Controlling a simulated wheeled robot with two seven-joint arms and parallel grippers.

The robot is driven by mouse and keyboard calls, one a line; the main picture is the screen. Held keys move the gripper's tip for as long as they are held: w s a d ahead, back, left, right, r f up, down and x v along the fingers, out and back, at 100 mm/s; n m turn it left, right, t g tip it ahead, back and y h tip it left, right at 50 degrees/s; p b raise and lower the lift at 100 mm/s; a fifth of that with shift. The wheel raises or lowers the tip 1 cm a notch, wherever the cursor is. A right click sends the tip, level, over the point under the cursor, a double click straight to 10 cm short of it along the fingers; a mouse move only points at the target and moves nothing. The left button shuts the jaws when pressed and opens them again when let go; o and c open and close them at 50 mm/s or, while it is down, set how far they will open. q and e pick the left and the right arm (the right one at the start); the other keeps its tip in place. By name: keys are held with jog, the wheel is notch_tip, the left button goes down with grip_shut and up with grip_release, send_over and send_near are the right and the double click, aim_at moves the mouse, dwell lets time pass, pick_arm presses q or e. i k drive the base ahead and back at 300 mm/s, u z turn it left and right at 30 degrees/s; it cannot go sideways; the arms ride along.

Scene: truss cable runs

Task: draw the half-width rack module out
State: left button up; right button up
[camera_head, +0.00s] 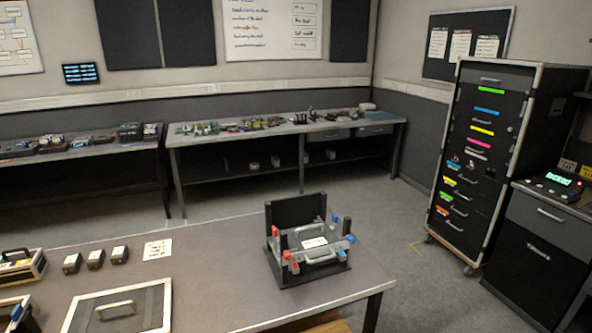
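A small black rack frame (296,212) stands near the right end of the brown table. A grey-fronted unit (322,257) with a curved handle and a white label sits in it, which looks like the half-width rack module. Red and blue pieces show at both sides of its front, beside black posts. The unit appears seated in the frame; how deep it goes is hidden. Neither of my grippers is in view, and nothing touches the rack.
The brown table (205,262) also holds a flat panel with a handle (120,309), several small black blocks (96,258), a paper card (157,249) and cases at the left edge. A tall wheeled cabinet (480,160) stands at the right. The table between card and rack is clear.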

aim_at(312, 240)
jog(key=z, duration=1.35)
jog(key=i, duration=1.65)
jog(key=u, duration=3.05)
